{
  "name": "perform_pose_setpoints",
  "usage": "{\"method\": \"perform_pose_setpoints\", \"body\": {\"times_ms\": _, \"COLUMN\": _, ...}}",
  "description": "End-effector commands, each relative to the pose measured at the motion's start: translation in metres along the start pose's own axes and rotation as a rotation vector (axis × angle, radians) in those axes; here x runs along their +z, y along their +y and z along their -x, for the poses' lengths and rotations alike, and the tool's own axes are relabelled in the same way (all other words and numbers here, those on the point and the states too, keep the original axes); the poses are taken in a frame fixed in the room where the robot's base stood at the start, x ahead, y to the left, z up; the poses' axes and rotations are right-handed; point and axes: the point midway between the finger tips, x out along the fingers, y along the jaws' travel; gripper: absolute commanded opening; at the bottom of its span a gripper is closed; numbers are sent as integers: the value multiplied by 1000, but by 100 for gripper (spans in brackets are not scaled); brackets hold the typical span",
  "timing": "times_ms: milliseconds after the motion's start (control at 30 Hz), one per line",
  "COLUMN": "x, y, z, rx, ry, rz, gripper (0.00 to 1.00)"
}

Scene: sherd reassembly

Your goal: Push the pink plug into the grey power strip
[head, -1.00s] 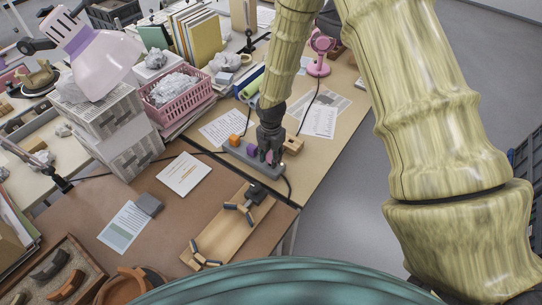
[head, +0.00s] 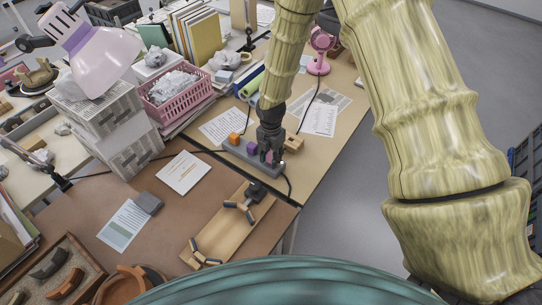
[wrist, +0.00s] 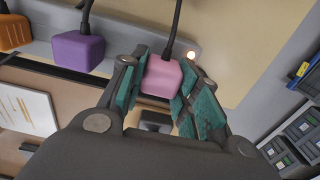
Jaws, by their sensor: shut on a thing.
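The pink plug (wrist: 161,78) is between the two teal finger pads of my gripper (wrist: 160,95) in the wrist view, with its dark cord running up from it. My gripper (head: 268,150) is shut on it and sits over the right end of the grey power strip (head: 240,156) in the head view. The strip also shows in the wrist view (wrist: 122,28), behind the plug. I cannot tell whether the plug's prongs are in a socket, since the fingers and plug body hide them. A small light (wrist: 191,55) glows at the strip's end.
A purple plug (wrist: 79,50) and an orange plug (wrist: 14,32) stand on the strip, left of the pink one.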

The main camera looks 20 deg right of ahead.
Motion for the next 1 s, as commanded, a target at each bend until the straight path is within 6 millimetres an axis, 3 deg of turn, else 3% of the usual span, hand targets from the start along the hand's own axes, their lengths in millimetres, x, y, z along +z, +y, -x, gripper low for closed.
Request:
{"method": "perform_pose_setpoints", "body": {"times_ms": 833, "x": 0, "y": 0, "z": -8, "rx": 0, "ry": 0, "rz": 0, "gripper": 9}}
{"method": "perform_pose_setpoints", "body": {"times_ms": 867, "x": 0, "y": 0, "z": -8, "rx": 0, "ry": 0, "rz": 0, "gripper": 37}}
{"method": "perform_pose_setpoints", "body": {"times_ms": 967, "x": 0, "y": 0, "z": -7, "rx": 0, "ry": 0, "rz": 0, "gripper": 55}}
{"method": "perform_pose_setpoints", "body": {"times_ms": 1000, "x": 0, "y": 0, "z": -7, "rx": 0, "ry": 0, "rz": 0, "gripper": 57}}
